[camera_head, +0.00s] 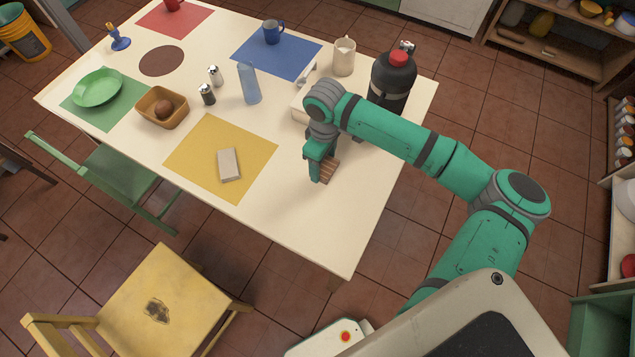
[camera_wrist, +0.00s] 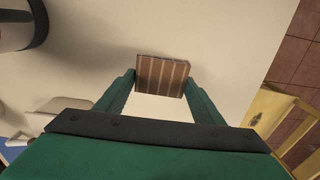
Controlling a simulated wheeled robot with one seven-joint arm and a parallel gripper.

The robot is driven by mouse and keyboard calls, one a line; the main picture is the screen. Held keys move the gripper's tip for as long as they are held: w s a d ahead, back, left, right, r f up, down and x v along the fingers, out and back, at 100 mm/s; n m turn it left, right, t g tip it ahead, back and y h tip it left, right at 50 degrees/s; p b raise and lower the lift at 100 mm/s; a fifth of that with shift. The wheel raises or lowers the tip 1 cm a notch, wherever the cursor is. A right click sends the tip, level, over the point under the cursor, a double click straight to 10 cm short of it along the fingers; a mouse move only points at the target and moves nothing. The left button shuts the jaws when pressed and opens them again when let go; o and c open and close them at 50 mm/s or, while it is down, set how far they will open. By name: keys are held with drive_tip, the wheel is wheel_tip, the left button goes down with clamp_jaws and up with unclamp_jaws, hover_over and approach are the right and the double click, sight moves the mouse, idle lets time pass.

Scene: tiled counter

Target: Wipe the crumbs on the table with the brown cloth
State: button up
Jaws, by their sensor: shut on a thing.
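The brown cloth (camera_wrist: 162,75) is a folded block with light stripes, held between my two fingertips in the wrist view. It also shows in the head view (camera_head: 331,171) at the lower end of my arm, over the right part of the cream table (camera_head: 300,232). My gripper (camera_head: 322,172) is shut on it, and it also shows in the wrist view (camera_wrist: 160,84). The cloth is at or just above the tabletop; I cannot tell whether it touches. I cannot make out any crumbs in either view; my arm hides part of the table.
A black flask (camera_head: 390,88) with a red cap and a beige mug (camera_head: 343,57) stand behind my gripper. A yellow mat (camera_head: 195,150) bearing a pale block (camera_head: 229,166) lies to the left. A blue bottle (camera_head: 249,84) stands farther back. The near right table corner is clear.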

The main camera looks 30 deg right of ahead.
drive_tip(key=shift+s+d+r, duration=0.1)
drive_tip(key=shift+d+r, duration=0.1)
drive_tip(key=shift+r, duration=0.6)
drive_tip(key=shift+a+r, duration=0.2)
drive_tip(key=shift+r, duration=0.65)
